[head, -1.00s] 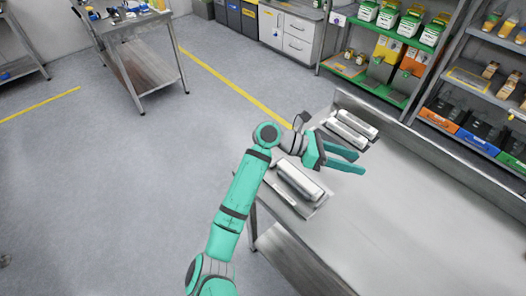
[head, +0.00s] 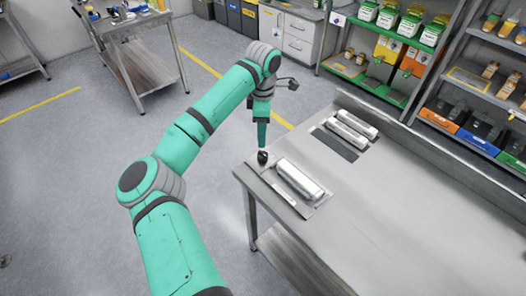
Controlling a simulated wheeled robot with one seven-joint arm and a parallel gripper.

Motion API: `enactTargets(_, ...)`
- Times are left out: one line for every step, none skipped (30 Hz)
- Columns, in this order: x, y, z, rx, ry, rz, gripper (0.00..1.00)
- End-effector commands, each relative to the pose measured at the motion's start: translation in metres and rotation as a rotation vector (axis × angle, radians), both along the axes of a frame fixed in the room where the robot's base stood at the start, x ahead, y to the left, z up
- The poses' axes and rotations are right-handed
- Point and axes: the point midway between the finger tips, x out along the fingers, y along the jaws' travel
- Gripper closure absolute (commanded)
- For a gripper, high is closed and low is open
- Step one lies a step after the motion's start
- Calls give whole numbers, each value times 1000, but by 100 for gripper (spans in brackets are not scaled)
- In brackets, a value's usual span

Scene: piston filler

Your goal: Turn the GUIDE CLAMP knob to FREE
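A small black knob (head: 262,157) stands on a flat plate at the left corner of the steel table. A silver cylinder lies beside it on the same plate. I take this knob for the GUIDE CLAMP, but no lettering or FREE mark is legible. My gripper (head: 262,144) points down just above the knob. Its fingers line up edge-on, so only one shows, and I cannot tell whether it is open or shut. I cannot tell whether the fingertips touch the knob.
The silver cylinder (head: 299,179) lies close to the right of the knob. Two more silver cylinders (head: 350,130) lie farther back by a dark plate (head: 334,144). The steel table (head: 400,215) is clear at the front right. Shelves with bins stand behind.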

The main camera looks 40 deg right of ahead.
Motion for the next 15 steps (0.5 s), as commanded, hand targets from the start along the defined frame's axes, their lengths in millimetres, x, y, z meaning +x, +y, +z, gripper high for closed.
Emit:
enactTargets(-1, 0, -8, 0, 4, 0, 51)
enactTargets(-2, 0, -13, -1, 6, 0, 51)
enactTargets(-2, 0, -19, -2, 6, 0, 51)
enactTargets(-2, 0, -24, -2, 6, 0, 51)
enactTargets(-2, -1, -30, -3, 8, 0, 51)
enactTargets(-2, -1, -37, -3, 7, 1, 51)
enactTargets(-2, -1, -43, -3, 7, 1, 51)
enactTargets(-2, -1, -48, -3, 8, 0, 51)
enactTargets(-2, -1, -55, -3, 7, 0, 51)
enactTargets(-2, -1, -61, -3, 7, 0, 51)
enactTargets(-2, -1, -65, -3, 8, 0, 51)
enactTargets(-2, -1, -71, -3, 6, 0, 51)
enactTargets(-2, -1, -75, -3, 6, 0, 51)
enactTargets(-2, -1, -79, -3, 7, 0, 51)
enactTargets(-2, -1, -84, -4, 6, 0, 51)
